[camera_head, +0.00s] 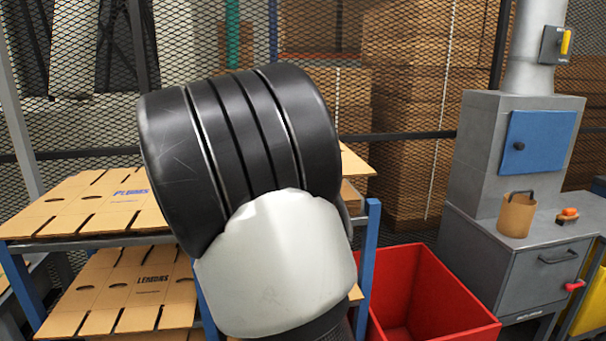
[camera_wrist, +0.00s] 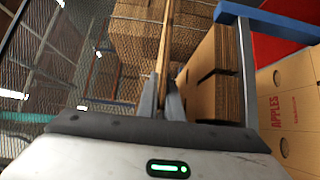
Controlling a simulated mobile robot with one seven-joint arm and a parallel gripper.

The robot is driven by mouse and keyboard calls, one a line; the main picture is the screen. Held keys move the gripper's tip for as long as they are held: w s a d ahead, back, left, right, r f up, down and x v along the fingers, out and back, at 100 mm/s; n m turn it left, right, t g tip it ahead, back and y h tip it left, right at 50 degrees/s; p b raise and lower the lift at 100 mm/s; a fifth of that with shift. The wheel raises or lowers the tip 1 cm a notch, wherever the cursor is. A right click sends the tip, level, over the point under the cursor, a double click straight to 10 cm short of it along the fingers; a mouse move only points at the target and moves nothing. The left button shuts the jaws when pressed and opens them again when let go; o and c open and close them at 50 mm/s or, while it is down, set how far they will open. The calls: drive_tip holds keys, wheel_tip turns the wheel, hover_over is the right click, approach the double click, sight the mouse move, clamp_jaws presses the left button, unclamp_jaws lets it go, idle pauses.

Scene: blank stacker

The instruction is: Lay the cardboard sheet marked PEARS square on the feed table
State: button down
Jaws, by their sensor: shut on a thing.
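In the wrist view my gripper (camera_wrist: 161,102) is shut on a thin cardboard sheet (camera_wrist: 166,42), seen edge-on between the fingers. Its printed face is turned away, so I cannot read any marking on it. The word PEARS shows nowhere in either view. In the head view my own arm fills the middle and hides the gripper. A cardboard edge (camera_head: 356,164) shows just right of the arm; I cannot tell if it is the held sheet or one on the rack. I cannot make out the feed table.
A blue-framed rack (camera_head: 367,255) carries sheets marked PLUMS (camera_head: 105,203) and, lower, LEMONS (camera_head: 150,285). In the wrist view, stacked cardboard (camera_wrist: 212,75) stands close right of the fingers, with an APPLES sheet (camera_wrist: 297,110) beyond. A red bin (camera_head: 430,300) and grey machine (camera_head: 475,150) stand right.

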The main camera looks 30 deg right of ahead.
idle(0.4)
drive_tip(key=s+a+r, duration=0.1)
drive_tip(key=s+a, duration=0.1)
drive_tip(key=s, duration=0.7)
drive_tip(key=s+a+r, duration=0.2)
drive_tip(key=s+a, duration=0.1)
drive_tip(key=s, duration=0.7)
drive_tip(key=shift+a, duration=0.35)
idle(0.8)
